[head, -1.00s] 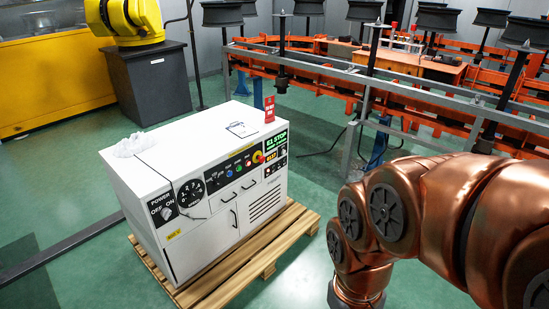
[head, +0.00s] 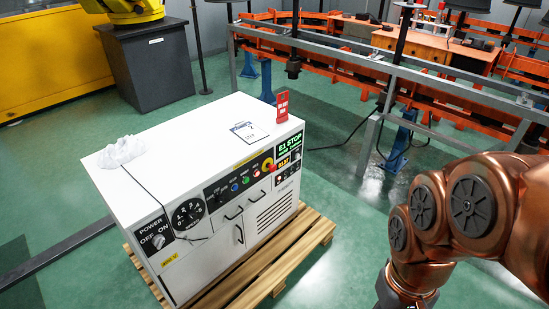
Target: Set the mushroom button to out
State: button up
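The mushroom button (head: 268,165) is a small red knob on a yellow ring on the front panel of a white cabinet (head: 190,137). It sits near the panel's right end, left of the green "E1 STOP" label (head: 289,143). Whether it is pressed in or out is too small to tell. My copper arm comes in from the right and bends down at the bottom edge, apart from the cabinet. My gripper is below the picture and not seen.
The cabinet stands on a wooden pallet (head: 318,228). A red sign (head: 282,107), a clipboard (head: 249,131) and a crumpled white cloth (head: 121,151) are on top. Orange and grey racks (head: 350,65) stand behind. Green floor is clear between the cabinet and my arm.

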aim_at(272, 167)
jog(key=u, duration=0.5)
jog(key=i, duration=0.85)
jog(key=u, duration=0.6)
